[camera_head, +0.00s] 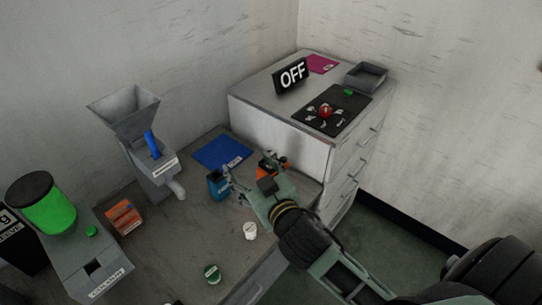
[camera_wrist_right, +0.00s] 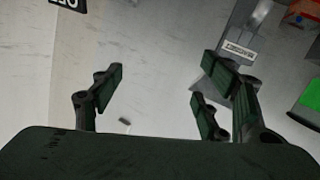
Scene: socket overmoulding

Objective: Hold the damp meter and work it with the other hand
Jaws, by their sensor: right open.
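My right gripper (camera_head: 246,176) is over the front table with its fingers spread. In the right wrist view the open fingers (camera_wrist_right: 165,88) have nothing between them. A small blue upright item (camera_head: 217,185) stands by one finger; I cannot tell whether they touch. I cannot tell for certain which of these is the damp meter. My left gripper is not in view.
A grey hopper machine (camera_head: 152,160) stands on the table at left, near orange boxes (camera_head: 123,217) and a green-topped machine (camera_head: 50,205). A blue mat (camera_head: 221,152) lies behind. White (camera_head: 250,231) and green (camera_head: 212,273) tubs stand in front. A drawer cabinet (camera_head: 285,125) bears an OFF sign (camera_head: 291,75).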

